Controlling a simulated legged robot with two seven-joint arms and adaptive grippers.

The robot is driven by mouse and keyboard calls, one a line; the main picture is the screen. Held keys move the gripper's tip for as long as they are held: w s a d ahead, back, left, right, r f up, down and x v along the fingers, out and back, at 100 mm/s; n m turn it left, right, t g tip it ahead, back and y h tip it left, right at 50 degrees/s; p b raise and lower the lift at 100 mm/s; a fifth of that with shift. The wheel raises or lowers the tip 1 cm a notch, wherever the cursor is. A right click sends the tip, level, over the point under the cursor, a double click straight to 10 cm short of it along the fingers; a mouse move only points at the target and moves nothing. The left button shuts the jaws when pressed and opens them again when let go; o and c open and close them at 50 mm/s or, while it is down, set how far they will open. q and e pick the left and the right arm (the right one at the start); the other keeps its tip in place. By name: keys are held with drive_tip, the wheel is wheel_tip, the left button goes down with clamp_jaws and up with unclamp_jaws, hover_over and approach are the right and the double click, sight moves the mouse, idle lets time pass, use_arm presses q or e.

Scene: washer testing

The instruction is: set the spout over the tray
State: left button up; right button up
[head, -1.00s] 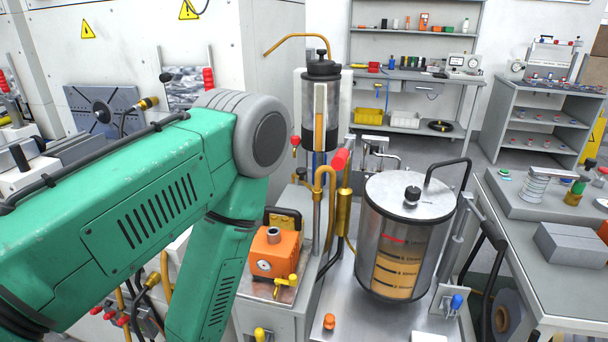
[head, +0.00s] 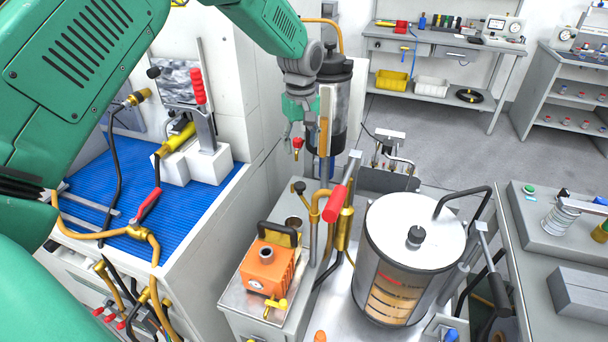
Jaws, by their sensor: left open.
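A copper spout pipe (head: 338,38) arcs at the top of a tall black-lidded cylinder (head: 340,112). My arm hides most of the pipe, including its free end. My left gripper (head: 299,133) is open, pointing down in front of the cylinder's left side. Its fingers are close to a small red knob (head: 297,143); I cannot tell whether they touch it. I cannot tell for sure which surface is the tray. A blue ribbed bed (head: 190,204) lies to the left, and a metal base (head: 345,300) lies under the glass tank. My right gripper is not in view.
An orange pump (head: 268,268) stands below the gripper. A red-handled lever (head: 335,203) and brass pipes rise beside it. The glass tank (head: 405,260) with a metal lid stands to the right. A white wall panel (head: 225,60) is close on the left.

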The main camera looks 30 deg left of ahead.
sight(300, 184)
use_arm(q)
drive_tip(key=f, duration=0.4)
drive_tip(key=f+p, duration=0.1)
drive_tip(key=f, duration=0.7)
drive_tip(key=shift+s+a+f, duration=0.1)
drive_tip(key=shift+a+f, duration=0.2)
drive_tip(key=shift+a, duration=0.1)
drive_tip(key=shift+d+f, duration=0.2)
drive_tip(key=shift+f, duration=0.15)
drive_tip(key=shift+d, duration=0.25)
drive_tip(key=shift+a, duration=0.1)
clamp_jaws()
drive_tip(key=shift+a, duration=0.1)
